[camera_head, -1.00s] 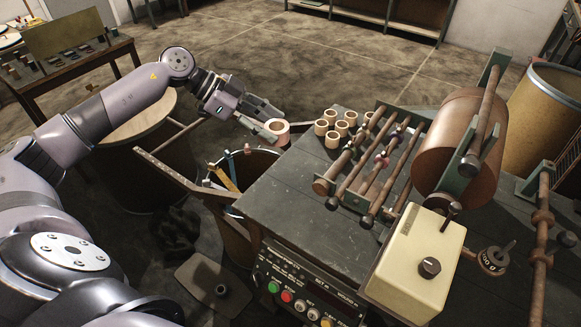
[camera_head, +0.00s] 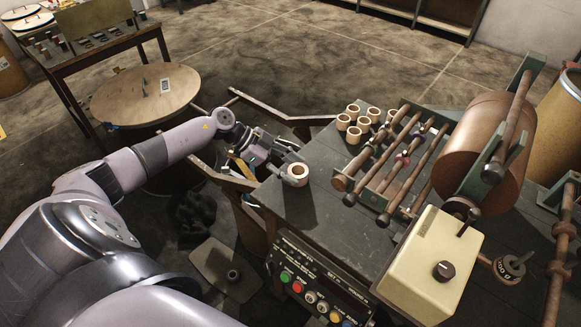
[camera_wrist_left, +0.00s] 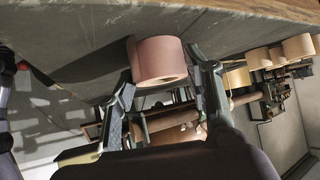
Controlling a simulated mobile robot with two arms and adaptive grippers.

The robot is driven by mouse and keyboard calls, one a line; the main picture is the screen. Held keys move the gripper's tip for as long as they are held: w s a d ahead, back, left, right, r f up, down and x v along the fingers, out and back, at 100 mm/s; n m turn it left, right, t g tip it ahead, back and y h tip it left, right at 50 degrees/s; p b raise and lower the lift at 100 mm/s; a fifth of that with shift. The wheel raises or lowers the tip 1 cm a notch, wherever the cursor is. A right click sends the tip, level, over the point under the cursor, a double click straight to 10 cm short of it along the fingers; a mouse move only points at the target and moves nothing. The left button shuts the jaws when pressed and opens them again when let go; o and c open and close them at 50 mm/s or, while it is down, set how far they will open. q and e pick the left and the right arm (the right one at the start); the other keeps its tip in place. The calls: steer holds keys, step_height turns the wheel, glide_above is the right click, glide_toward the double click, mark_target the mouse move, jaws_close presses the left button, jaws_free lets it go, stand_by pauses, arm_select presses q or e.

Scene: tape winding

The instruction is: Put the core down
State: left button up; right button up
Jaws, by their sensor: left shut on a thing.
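The core (camera_head: 297,171) is a short pinkish ring with a pale tan inside. It is between the fingers of my left gripper (camera_head: 290,178), over the left edge area of the dark worktable (camera_head: 300,207). In the left wrist view the core (camera_wrist_left: 158,60) sits between the two dark fingertips (camera_wrist_left: 165,78), close to the grey tabletop (camera_wrist_left: 75,45), which appears tilted at the top. I cannot tell whether the core touches the table. My right gripper is not in view.
Several similar cores (camera_head: 353,134) stand together farther back on the table. The roller frame (camera_head: 395,160) and a large brown roll (camera_head: 487,140) are to the right. A cream box (camera_head: 425,262) and button panel (camera_head: 318,285) are at the front. Bare tabletop lies around the held core.

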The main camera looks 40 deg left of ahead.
arm_select(q)
steer(key=o, duration=1.5)
steer(key=shift+a, duration=0.1)
steer(key=b+v, duration=0.2)
steer(key=v, duration=1)
